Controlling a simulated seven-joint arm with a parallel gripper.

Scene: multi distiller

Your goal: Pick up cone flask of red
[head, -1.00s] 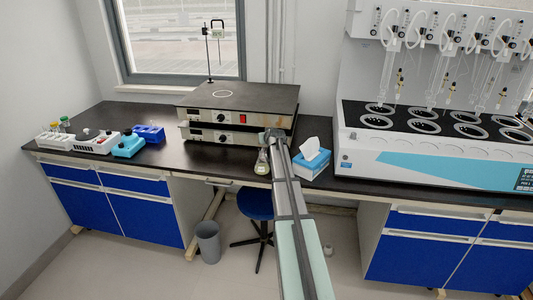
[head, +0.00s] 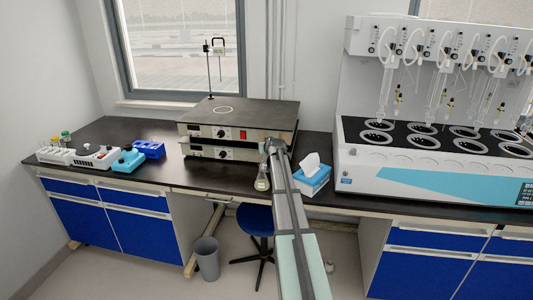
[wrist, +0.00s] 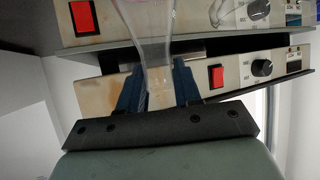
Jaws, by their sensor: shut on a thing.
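A clear cone flask (head: 262,183) with a little pale yellow-green liquid low in it is at the end of my arm in the head view; I see no red in it. My gripper (head: 266,162) is around its neck, in front of the stacked hotplates. In the wrist view, the two dark blue fingers of my gripper (wrist: 158,68) are shut on the narrow neck of the clear flask (wrist: 158,88). The flask's wide body runs out of the top of that view. My arm hides part of the grip in the head view.
Two stacked hotplates (head: 230,151) stand behind the flask on the black bench (head: 195,177). A tissue box (head: 314,181) is close to the right. The large white distiller (head: 400,171) fills the right. Small racks and blue blocks (head: 149,149) stand at the left.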

